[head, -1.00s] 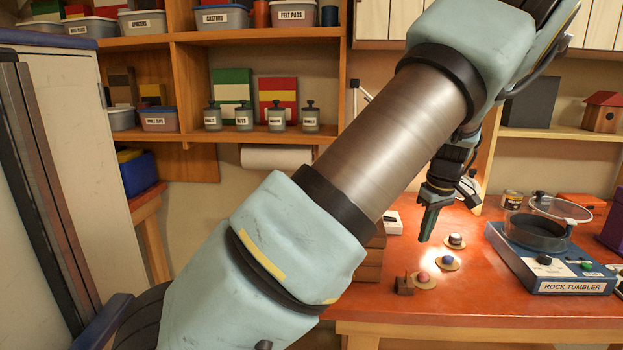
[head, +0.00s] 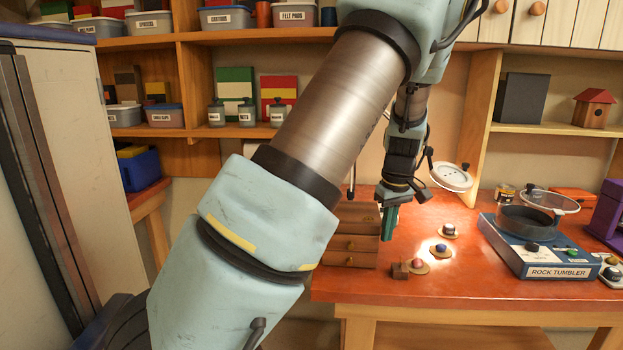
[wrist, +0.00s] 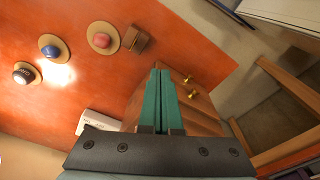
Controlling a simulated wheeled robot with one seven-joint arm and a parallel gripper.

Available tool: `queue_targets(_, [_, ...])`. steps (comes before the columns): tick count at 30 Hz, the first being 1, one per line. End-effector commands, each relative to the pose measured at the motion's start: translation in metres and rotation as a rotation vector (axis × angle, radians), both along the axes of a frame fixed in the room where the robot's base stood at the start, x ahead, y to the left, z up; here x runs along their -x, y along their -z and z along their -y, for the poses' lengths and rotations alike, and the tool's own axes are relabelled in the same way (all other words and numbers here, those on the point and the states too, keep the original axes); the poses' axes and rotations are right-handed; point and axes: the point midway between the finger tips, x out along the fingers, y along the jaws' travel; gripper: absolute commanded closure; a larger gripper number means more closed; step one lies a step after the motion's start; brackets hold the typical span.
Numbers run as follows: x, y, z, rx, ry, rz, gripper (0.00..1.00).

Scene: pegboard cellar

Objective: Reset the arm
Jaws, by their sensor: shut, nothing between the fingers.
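My gripper (head: 389,222) hangs over the orange-red workbench (head: 450,285), fingers pointing down and shut with nothing between them. My arm crosses the middle of the head view.
A small brown block (head: 400,270) is near the pink one. A rock tumbler (head: 545,250) stands further right. A round white lamp head (head: 452,177) is close by.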

Motion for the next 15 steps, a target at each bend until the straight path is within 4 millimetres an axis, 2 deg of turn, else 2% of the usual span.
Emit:
queue_targets(1, [0.001,0.0,-0.016,0.006,0.002,-0.008,1.0])
queue_targets(4, [0.005,0.0,-0.045,0.018,0.026,-0.021,1.0])
queue_targets(8, [0.02,-0.001,-0.094,0.039,0.078,-0.033,1.0])
queue_targets(9, [0.027,-0.002,-0.111,0.045,0.103,-0.032,1.0])
queue_targets(15, [0.072,-0.006,-0.183,0.057,0.249,-0.007,1.0])
